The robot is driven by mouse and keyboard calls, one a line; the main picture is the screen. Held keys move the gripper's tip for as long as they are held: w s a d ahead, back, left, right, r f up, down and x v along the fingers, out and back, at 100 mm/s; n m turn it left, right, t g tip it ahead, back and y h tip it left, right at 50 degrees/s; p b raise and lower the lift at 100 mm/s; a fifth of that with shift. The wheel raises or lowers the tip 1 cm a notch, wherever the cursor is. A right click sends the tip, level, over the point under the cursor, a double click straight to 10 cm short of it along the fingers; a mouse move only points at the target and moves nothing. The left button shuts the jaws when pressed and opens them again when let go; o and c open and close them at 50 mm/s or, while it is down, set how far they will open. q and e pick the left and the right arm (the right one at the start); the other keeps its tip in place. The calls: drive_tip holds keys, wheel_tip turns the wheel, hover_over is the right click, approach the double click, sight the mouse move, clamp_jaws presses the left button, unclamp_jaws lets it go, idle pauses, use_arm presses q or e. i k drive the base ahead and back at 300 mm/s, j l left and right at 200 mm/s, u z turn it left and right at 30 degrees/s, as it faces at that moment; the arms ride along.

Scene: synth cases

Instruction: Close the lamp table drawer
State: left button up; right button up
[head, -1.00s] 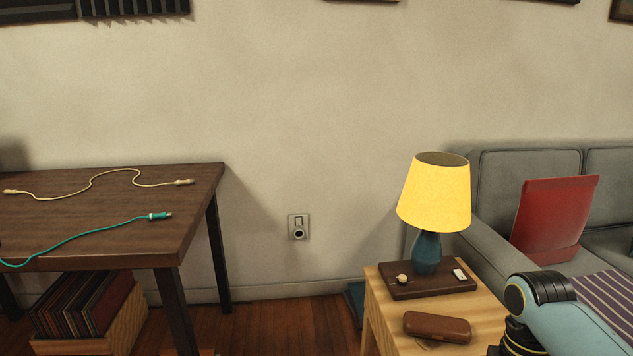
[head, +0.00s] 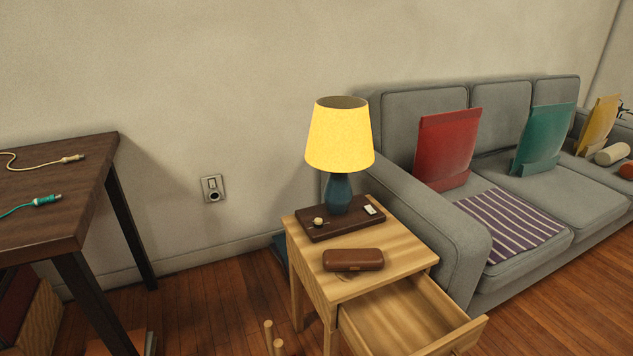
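The lamp table (head: 393,244) is light wood and stands beside the sofa's left arm. Its drawer (head: 478,328) is pulled well out toward the lower right. The part of the drawer's inside that shows looks bare, and the bottom of the picture cuts off its lower part. On the table top stand a lamp (head: 340,137) with a yellow shade and blue base, a dark brown tray (head: 318,231) with small items, and a brown case (head: 352,260). Neither of my grippers is in view.
A dark table (head: 75,190) with cables is at left. Wooden pegs (head: 269,335) rise at the bottom. Wood floor (head: 560,315) is clear at lower right.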

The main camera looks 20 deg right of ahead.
sight(410, 315)
drive_tip(key=l+z, duration=0.1)
drive_tip(key=z, duration=1.25)
